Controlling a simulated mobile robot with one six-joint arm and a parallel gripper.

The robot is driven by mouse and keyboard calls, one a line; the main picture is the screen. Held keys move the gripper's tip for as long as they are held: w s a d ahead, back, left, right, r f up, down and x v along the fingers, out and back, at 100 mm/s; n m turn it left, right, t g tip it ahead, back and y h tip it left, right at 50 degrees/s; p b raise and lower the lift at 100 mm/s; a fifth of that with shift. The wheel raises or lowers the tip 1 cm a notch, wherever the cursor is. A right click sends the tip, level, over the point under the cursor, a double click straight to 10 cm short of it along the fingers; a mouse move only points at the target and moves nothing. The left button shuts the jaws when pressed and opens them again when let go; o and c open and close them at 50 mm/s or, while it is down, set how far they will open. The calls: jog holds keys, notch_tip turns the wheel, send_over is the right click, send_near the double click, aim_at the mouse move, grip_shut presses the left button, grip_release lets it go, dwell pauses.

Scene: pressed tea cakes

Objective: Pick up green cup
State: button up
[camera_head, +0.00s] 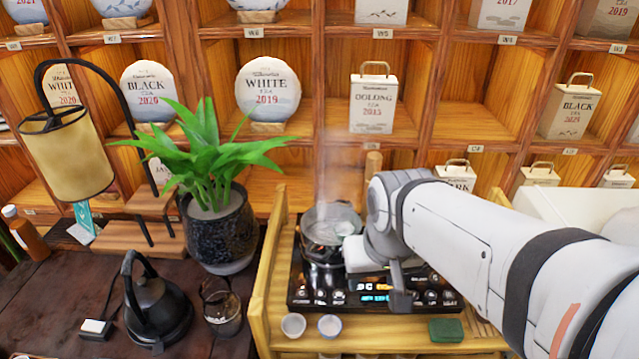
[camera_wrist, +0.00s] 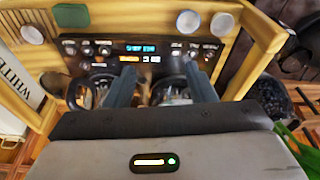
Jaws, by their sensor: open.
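No cup in view reads clearly as green. Two small pale cups stand side by side on the wooden stand's front edge: a left cup (camera_head: 293,325) and a right, bluish-rimmed cup (camera_head: 330,326). They also show at the top of the wrist view, one cup (camera_wrist: 187,25) beside the other cup (camera_wrist: 222,24). A dark green squarish item (camera_head: 446,330) lies farther right; it shows in the wrist view (camera_wrist: 71,15) too. My gripper (camera_wrist: 160,74) is open with nothing visible between its fingers. It hangs over the black cooker, behind the cups; one finger shows in the head view (camera_head: 400,292).
The cooker (camera_head: 298,298) with a lit display carries a steaming pot (camera_head: 331,225) close left of my gripper. A black kettle (camera_head: 157,305), a glass jug (camera_head: 221,307) and a potted plant (camera_head: 219,225) stand left. Another pale round item (camera_wrist: 31,34) shows in the wrist view. Shelves rise behind.

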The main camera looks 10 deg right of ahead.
jog(key=w+m, duration=0.3)
jog(key=w, duration=0.1)
jog(key=w+m+g+b, duration=0.1)
jog(key=w+m, duration=0.2)
jog(key=w, duration=0.2)
jog(key=w+m, duration=0.3)
jog(key=w, duration=0.1)
jog(key=shift+w+h, duration=0.35)
jog(key=shift+h, duration=0.05)
jog(key=m+g+b, duration=0.1)
jog(key=m+g, duration=0.1)
jog(key=m, duration=0.6)
send_near(343, 226)
jog(key=s+a+f, duration=0.1)
jog(key=s, duration=0.1)
jog(key=shift+m+h, duration=0.3)
jog(key=f, duration=0.2)
jog(key=d+f, duration=0.1)
jog(key=f, duration=0.4)
jog(key=shift+d+f, duration=0.15)
jog(key=shift+f, duration=0.05)
jog(key=shift+s, duration=0.1)
jog(key=c, duration=0.6)
